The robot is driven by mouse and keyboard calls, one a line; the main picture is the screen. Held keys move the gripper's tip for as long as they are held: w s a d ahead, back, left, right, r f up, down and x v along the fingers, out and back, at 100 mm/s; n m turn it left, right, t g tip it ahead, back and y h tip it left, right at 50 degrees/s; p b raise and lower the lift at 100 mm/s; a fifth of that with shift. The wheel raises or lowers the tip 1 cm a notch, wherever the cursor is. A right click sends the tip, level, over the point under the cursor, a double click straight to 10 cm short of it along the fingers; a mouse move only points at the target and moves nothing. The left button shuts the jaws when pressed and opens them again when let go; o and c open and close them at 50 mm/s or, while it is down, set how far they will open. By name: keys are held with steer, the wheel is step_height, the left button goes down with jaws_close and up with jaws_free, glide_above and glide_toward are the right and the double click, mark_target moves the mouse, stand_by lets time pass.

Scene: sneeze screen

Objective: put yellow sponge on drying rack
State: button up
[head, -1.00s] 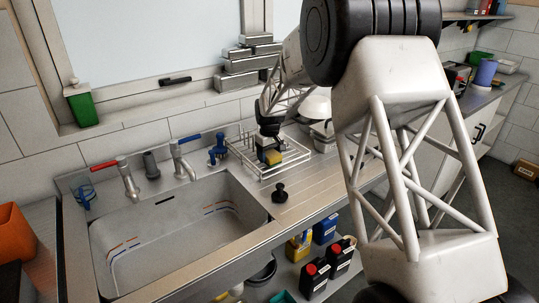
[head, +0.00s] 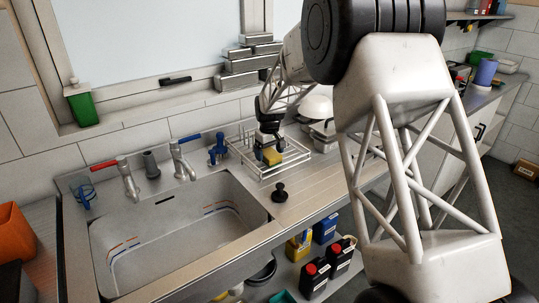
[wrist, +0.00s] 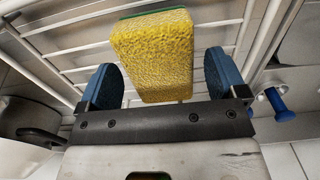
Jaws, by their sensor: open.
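The yellow sponge (wrist: 152,58), with a green layer along one edge, is on the white wire drying rack (wrist: 240,10) in the wrist view. In the head view the sponge (head: 271,157) shows as a small yellow block within the rack (head: 262,177), just below my gripper. My gripper (wrist: 160,85) is open, with one blue finger pad on each side of the sponge and a visible gap on both sides. How the sponge's far side rests on the rack is hidden.
The empty sink basin (head: 180,240) lies left of the rack. A black plug (head: 280,192) stands on the counter in front of the rack. A blue-handled item (head: 217,152) is beside the rack's left side. Bowls and a pot (head: 322,130) are to its right.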

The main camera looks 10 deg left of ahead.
mark_target(271, 153)
step_height(271, 153, up, 11)
stand_by(0.5)
stand_by(0.7)
steer(key=s+d+r+m, duration=0.2)
steer(key=s+d+r, duration=0.2)
steer(key=s+d, duration=0.4)
steer(key=s+d+r+m+t, duration=0.1)
steer(key=s+d+r, duration=0.3)
steer(key=s+d, duration=0.35)
steer(key=s+d+r+m, duration=0.2)
steer(key=s+d+r, duration=0.3)
steer(key=s+d, duration=0.3)
steer(key=s+d+f+m, duration=0.1)
steer(key=s+d+f, duration=0.1)
steer(key=s, duration=0.8)
steer(key=s+d+f+m+t, duration=0.1)
steer(key=s+d, duration=0.4)
steer(key=s, duration=0.6)
steer(key=s+d+f+m, duration=0.2)
steer(key=s+d+f, duration=0.1)
steer(key=s, duration=0.7)
steer(key=shift+s+d+f+t, duration=0.2)
steer(key=shift+s+d+t, duration=0.1)
steer(key=shift+d, duration=0.25)
